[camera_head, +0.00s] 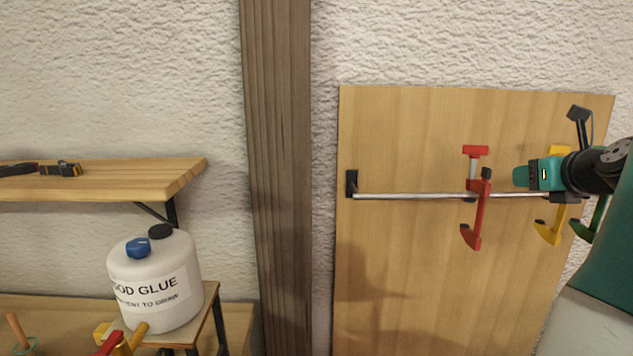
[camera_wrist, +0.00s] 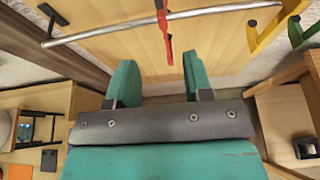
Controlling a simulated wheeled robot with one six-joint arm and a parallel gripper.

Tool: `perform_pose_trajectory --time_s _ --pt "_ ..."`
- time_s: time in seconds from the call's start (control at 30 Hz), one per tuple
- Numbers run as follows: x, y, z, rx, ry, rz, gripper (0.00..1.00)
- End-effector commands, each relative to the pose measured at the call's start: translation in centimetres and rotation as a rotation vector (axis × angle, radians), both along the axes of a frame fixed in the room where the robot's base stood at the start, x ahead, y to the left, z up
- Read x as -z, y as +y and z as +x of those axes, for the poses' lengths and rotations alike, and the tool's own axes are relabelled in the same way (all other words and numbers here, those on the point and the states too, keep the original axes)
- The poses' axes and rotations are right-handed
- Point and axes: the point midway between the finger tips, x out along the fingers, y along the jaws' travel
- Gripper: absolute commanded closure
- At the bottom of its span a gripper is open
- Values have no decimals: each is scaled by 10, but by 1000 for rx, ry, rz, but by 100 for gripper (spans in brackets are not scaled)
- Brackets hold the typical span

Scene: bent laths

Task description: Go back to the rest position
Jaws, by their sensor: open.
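My gripper (camera_head: 524,177) is at the right of the head view, in front of the wooden panel and close to the rail. In the wrist view my gripper (camera_wrist: 158,78) shows two teal fingers spread apart with nothing between them. A red clamp (camera_head: 481,205) hangs on the metal rail (camera_head: 410,196), left of my gripper. The red clamp (camera_wrist: 164,20) also shows beyond the fingertips in the wrist view. A yellow clamp (camera_head: 548,232) and a green clamp (camera_head: 592,222) hang farther right, partly hidden by my gripper and arm.
The wooden panel (camera_head: 390,270) backs the rail. A wooden post (camera_head: 280,170) stands left of it. A shelf (camera_head: 110,180) holds dark tools (camera_head: 60,169). A white glue jug (camera_head: 157,280) stands on a small stand at lower left. The space before the panel's left part looks clear.

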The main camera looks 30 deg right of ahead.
Motion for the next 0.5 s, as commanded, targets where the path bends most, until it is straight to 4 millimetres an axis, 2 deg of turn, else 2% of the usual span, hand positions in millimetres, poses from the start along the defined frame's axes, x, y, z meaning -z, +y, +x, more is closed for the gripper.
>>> perform_pose_trajectory --time_s 0.07,0.13,0.17,0.23,0.27,0.3,0.37,0.4,0.47,0.5 --pt "2 4 5 -24 14 -12 53" --pt "6 18 19 -94 55 -52 53" --pt "8 27 28 -143 82 -80 53" --pt "17 58 53 -300 164 -175 53" --pt "21 75 65 -384 203 -228 53" --pt "28 100 79 -507 255 -308 53" --pt "38 141 97 -706 326 -444 53" --pt "44 169 106 -841 364 -542 53" --pt "54 210 114 -1042 407 -693 53" --pt "61 237 116 -1175 426 -798 53"
